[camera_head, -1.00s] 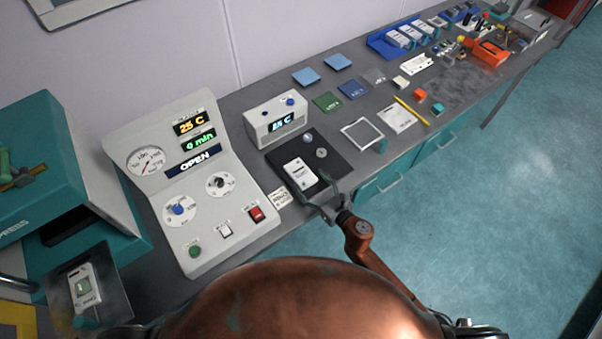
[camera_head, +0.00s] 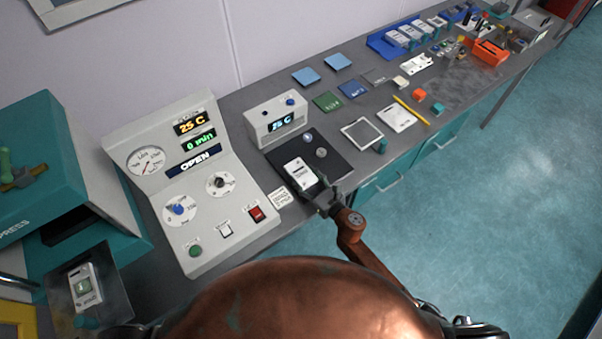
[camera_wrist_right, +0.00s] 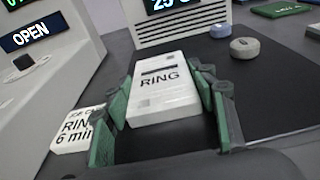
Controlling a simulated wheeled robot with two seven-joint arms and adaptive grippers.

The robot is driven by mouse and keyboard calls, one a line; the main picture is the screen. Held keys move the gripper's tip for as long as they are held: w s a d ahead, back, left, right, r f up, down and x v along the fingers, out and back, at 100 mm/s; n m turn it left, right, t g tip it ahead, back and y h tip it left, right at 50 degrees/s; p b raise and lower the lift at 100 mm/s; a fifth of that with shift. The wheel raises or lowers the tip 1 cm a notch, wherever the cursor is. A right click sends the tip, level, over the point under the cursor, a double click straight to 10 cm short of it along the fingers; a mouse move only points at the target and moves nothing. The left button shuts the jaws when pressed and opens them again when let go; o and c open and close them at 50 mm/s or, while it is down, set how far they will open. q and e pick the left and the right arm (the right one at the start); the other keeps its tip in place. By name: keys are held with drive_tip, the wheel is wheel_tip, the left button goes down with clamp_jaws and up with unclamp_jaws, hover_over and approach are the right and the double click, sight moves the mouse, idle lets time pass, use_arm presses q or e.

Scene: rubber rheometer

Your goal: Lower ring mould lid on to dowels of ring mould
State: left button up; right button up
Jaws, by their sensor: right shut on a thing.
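A white block marked RING (camera_head: 300,175), which looks like the ring mould lid, lies flat on a black mat (camera_head: 335,160). It also shows in the right wrist view (camera_wrist_right: 165,92). My right gripper (camera_head: 322,194) is shut on its near end, with one green finger on each long side. I cannot tell any gap between the block and the mat. A second white mould piece with a greyish-green centre (camera_head: 85,287), apparently the ring mould, lies on a dark tray (camera_head: 112,292) at the lower left. Its dowels are too small to make out. My left gripper is not in view.
A control console (camera_head: 205,190) reading OPEN stands between mat and tray. A teal press (camera_head: 70,180) stands at the far left. A small display box (camera_head: 277,120) is behind the mat. Trays and small parts fill the bench to the right.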

drive_tip(key=c, duration=0.5)
drive_tip(key=shift+c, duration=0.2)
drive_tip(key=shift+r, duration=0.1)
